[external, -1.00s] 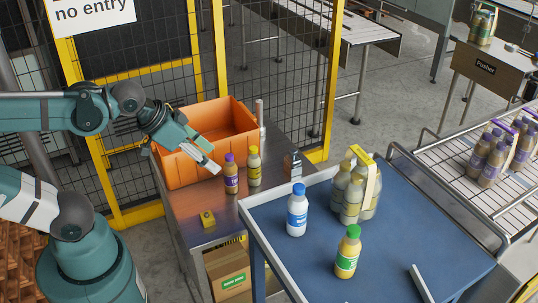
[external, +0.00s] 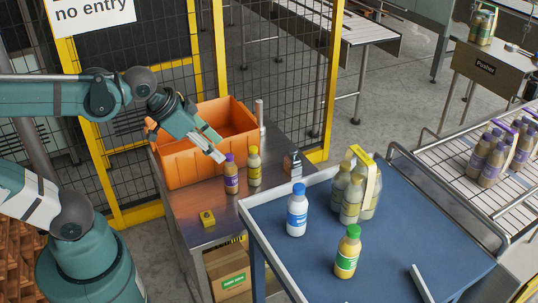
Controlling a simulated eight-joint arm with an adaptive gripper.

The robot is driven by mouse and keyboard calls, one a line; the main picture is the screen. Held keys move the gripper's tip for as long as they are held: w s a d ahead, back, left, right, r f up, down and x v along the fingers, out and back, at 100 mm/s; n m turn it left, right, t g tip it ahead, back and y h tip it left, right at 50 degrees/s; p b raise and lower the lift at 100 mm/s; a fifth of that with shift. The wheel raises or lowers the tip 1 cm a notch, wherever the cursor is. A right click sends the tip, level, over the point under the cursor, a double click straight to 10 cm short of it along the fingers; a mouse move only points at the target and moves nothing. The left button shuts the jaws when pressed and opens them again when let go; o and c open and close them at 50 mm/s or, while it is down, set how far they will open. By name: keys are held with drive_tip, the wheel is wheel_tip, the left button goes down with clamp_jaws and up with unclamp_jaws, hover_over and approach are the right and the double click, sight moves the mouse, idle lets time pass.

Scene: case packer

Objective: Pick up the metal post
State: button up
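A thin upright grey metal post (external: 259,113) stands on the metal table at the back right corner of the orange crate. Its lower part is partly hidden by the crate. My gripper (external: 221,158) points down and to the right, over the crate's front right side, just above and left of the purple-capped bottle (external: 231,178). It is apart from the post, to the left and nearer the camera.
The orange crate (external: 180,172) takes up the back of the metal table (external: 200,234). A dispenser (external: 292,164) and a yellow button box (external: 207,219) are nearby. A yellow-framed mesh fence (external: 333,80) stands behind.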

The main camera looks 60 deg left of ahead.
drive_tip(key=w+a+r+m+g+p, duration=0.1)
drive_tip(key=w+a+r+m, duration=0.1)
drive_tip(key=w+a, duration=0.3)
drive_tip(key=w+a+r+m+g+p, duration=0.1)
drive_tip(key=w+a+r+m, duration=0.15)
drive_tip(key=w, duration=0.45)
drive_tip(key=m+g+p, duration=0.3)
drive_tip(key=m, duration=0.6)
hover_over(259, 101)
drive_tip(key=s+d, duration=0.4)
drive_tip(key=d, duration=1)
wheel_tip(259, 101, down, 10)
drive_tip(key=w+a+f+m, duration=0.1)
drive_tip(key=a+f, duration=0.3)
drive_tip(key=w+a+f+m+g+p, duration=0.1)
drive_tip(key=a+f, duration=0.2)
drive_tip(key=a, duration=0.2)
drive_tip(key=w+a+f+m+p, duration=0.1)
drive_tip(key=w+a+f, duration=0.1)
drive_tip(key=a+f, duration=0.2)
drive_tip(key=shift+a+f+m+g, duration=0.2)
drive_tip(key=shift+f+m+g, duration=0.1)
drive_tip(key=shift+m+g, duration=0.1)
drive_tip(key=shift+a+f, duration=0.3)
drive_tip(key=shift+f, duration=0.05)
drive_tip(key=shift+f, duration=0.1)
drive_tip(key=shift+f, duration=1.2)
drive_tip(key=shift+f, duration=0.15)
